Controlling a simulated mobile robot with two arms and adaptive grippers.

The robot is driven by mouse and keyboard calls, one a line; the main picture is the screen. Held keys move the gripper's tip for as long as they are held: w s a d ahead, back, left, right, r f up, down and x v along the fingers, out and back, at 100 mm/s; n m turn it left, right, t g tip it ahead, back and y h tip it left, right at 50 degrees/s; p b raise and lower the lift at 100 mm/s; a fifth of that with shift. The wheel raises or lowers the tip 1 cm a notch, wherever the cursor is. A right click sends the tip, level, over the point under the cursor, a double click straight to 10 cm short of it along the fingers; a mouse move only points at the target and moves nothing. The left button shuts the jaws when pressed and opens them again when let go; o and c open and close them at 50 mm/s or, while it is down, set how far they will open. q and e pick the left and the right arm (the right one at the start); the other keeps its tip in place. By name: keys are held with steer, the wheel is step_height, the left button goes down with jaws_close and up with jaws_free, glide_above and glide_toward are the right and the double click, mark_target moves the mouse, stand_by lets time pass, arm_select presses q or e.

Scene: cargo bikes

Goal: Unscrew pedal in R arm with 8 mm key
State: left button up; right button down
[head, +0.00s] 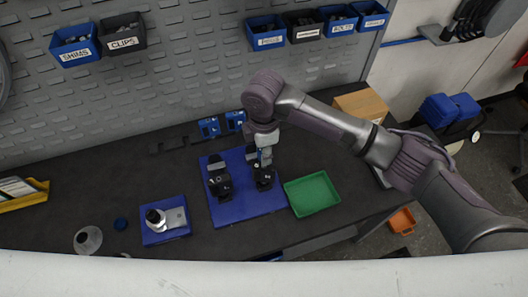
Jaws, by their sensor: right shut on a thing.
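My right arm comes in from the right and bends down over the blue mat (228,208). My right gripper (264,168) points down at the right one of two dark upright holders on the mat. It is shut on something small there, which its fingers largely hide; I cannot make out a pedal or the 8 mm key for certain. The left dark holder (219,180) stands clear of the gripper, with a pale part on top. My left gripper is out of view.
A green tray (312,194) lies right of the mat. Labelled bins hang on the pegboard. A cardboard box (362,105) stands back right.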

steer(key=shift+s+f+n, duration=0.1)
steer(key=shift+f+n, duration=0.05)
steer(key=shift+n, duration=0.75)
steer(key=n, duration=0.3)
steer(key=shift+r, duration=0.7)
